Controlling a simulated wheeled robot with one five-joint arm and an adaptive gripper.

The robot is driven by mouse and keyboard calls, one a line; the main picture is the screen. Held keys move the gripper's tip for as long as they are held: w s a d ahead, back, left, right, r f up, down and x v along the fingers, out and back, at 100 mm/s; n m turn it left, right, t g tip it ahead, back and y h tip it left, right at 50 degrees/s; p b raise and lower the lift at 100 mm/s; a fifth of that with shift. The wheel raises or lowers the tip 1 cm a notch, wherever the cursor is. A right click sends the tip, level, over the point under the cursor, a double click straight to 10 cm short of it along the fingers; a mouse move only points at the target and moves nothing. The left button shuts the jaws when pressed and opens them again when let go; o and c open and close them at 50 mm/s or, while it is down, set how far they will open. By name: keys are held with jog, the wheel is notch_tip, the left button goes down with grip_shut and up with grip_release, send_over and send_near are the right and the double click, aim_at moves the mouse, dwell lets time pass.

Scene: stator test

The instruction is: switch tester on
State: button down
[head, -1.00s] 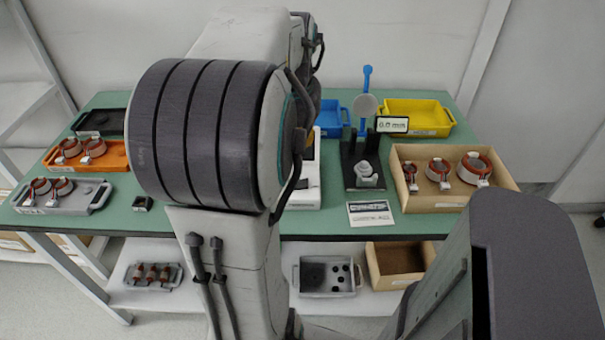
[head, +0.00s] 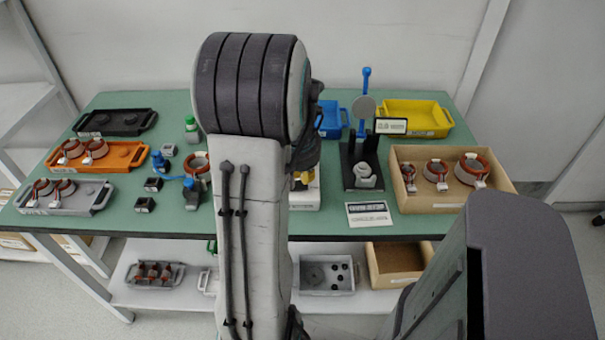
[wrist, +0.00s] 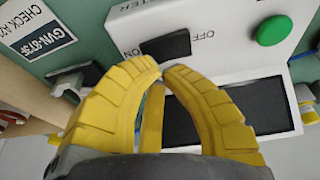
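The tester is a white box, mostly hidden behind my arm in the head view, with a white part (head: 305,198) showing at the table's middle. In the wrist view its white panel (wrist: 120,22) bears a black switch (wrist: 168,47) between the words ON and OFF. A green button (wrist: 272,31) and a dark screen (wrist: 265,105) are also on it. My gripper (wrist: 162,70) has yellow fingers whose tips come together just below the switch in the picture, with nothing seen between them. Contact with the switch cannot be told. A bit of yellow gripper (head: 303,181) shows over the tester in the head view.
A black stand with a blue lever (head: 366,110) and a small display (head: 391,126) is right of the tester. A printed card (head: 368,214) lies before it. A cardboard box (head: 453,203) of coils is at right; trays (head: 118,160) and small parts are at left.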

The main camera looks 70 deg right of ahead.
jog(key=shift+f, duration=0.45)
jog(key=shift+s+f+b, duration=0.25)
jog(key=shift+f+b, duration=0.3)
jog(key=shift+b, duration=0.25)
jog(key=shift+r, duration=0.15)
jog(key=shift+w, duration=0.15)
jog(key=shift+w+a+r, duration=0.2)
jog(key=shift+w, duration=0.4)
jog(key=shift+r, duration=0.1)
